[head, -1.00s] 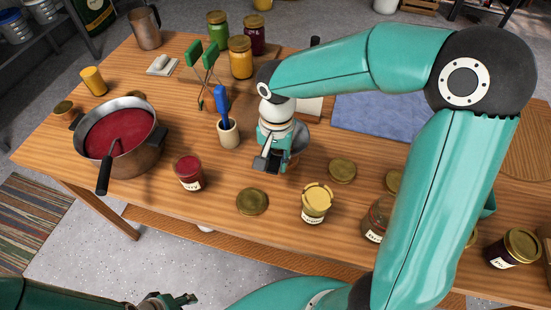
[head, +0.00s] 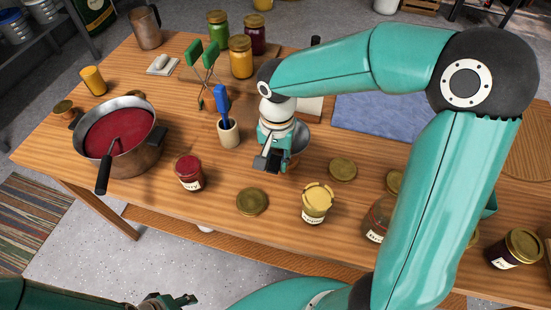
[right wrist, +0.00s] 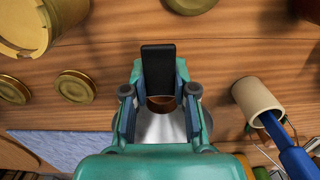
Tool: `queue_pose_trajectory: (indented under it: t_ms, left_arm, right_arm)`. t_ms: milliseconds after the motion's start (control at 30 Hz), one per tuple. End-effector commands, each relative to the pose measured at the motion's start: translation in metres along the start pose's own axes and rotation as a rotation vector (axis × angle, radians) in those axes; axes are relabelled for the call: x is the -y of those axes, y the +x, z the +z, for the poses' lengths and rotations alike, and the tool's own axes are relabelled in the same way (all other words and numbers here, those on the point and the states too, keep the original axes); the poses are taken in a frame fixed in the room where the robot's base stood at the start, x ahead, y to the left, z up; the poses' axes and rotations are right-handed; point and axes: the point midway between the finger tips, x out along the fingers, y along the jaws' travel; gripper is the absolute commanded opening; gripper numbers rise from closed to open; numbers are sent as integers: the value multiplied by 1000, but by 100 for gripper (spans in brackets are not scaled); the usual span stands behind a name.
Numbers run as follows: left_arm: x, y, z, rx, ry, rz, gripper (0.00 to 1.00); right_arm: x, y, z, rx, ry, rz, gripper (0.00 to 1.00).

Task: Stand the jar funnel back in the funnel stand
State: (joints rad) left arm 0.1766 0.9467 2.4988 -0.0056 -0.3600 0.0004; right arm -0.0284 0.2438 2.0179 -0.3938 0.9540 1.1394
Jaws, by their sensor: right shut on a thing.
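My right gripper (head: 268,163) is low over the middle of the table, right of the crock with the blue-handled tool. It is shut on the silver jar funnel (head: 301,138), which shows partly behind it. In the right wrist view the funnel (right wrist: 160,128) lies between and below the fingers (right wrist: 160,100), with a brown round part at its near end. Whether the funnel touches the table is hidden. I cannot pick out the funnel stand. My left gripper (head: 172,300) is at the bottom edge, away from the table; its jaw opening is unclear.
The crock (head: 229,133) stands close to my right gripper. A red-filled jar (head: 190,173), a loose lid (head: 252,202) and a jar with a yellow top (head: 317,203) stand in front. A pot of red jam (head: 120,135) is left. A blue cloth (head: 380,117) lies right.

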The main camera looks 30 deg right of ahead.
Motion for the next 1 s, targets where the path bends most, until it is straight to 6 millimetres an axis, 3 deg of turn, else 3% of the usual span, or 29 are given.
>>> queue_pose_trajectory:
  t_ms: [1000]
  left_arm:
    - [4,12,0,0,0,0,40]
  right_arm:
    - [0,15,-1,0,0,0,0]
